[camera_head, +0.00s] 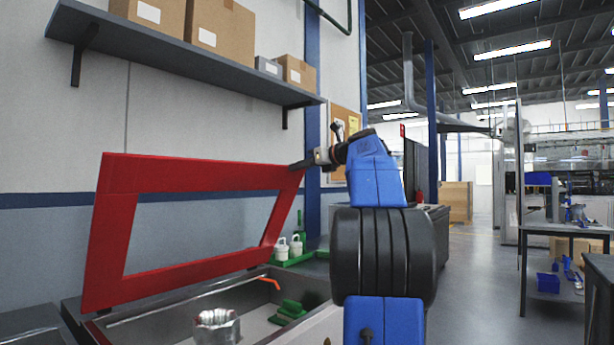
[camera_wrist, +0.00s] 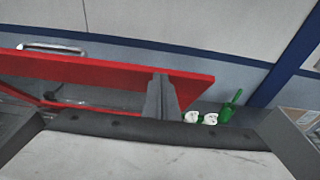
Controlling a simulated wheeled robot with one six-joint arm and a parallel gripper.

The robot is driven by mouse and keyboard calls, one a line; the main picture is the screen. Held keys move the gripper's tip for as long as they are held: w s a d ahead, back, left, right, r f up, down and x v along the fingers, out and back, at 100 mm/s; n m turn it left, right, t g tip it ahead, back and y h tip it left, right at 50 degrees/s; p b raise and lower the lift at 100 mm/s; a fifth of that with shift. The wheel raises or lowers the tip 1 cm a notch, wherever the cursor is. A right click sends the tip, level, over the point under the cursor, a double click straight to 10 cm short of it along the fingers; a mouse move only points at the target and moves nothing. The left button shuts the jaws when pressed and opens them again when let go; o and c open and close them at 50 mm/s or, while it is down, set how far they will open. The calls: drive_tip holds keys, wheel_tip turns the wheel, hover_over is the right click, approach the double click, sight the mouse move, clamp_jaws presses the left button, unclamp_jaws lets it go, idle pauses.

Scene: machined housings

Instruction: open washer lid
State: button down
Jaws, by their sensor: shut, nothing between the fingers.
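The washer lid (camera_head: 200,178) is a red rectangular frame with an open middle. It stands raised and tilted above the washer basin (camera_head: 319,297) in the head view. In the wrist view the lid (camera_wrist: 100,68) crosses the picture from the left to the middle. My gripper (camera_head: 296,165) is shut with nothing in it. Its fingertips are at the lid's upper right corner in the head view. In the wrist view the shut fingers (camera_wrist: 160,97) overlap the lid's right end; I cannot tell if they touch it.
A shelf with cardboard boxes (camera_head: 222,28) hangs above. The floor (camera_head: 478,290) to the right is clear.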

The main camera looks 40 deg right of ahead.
drive_tip(key=w+a+r, duration=0.1)
drive_tip(key=w+r, duration=0.4)
drive_tip(key=w, duration=0.5)
drive_tip(key=shift+a, duration=0.25)
drive_tip(key=shift+f, duration=0.1)
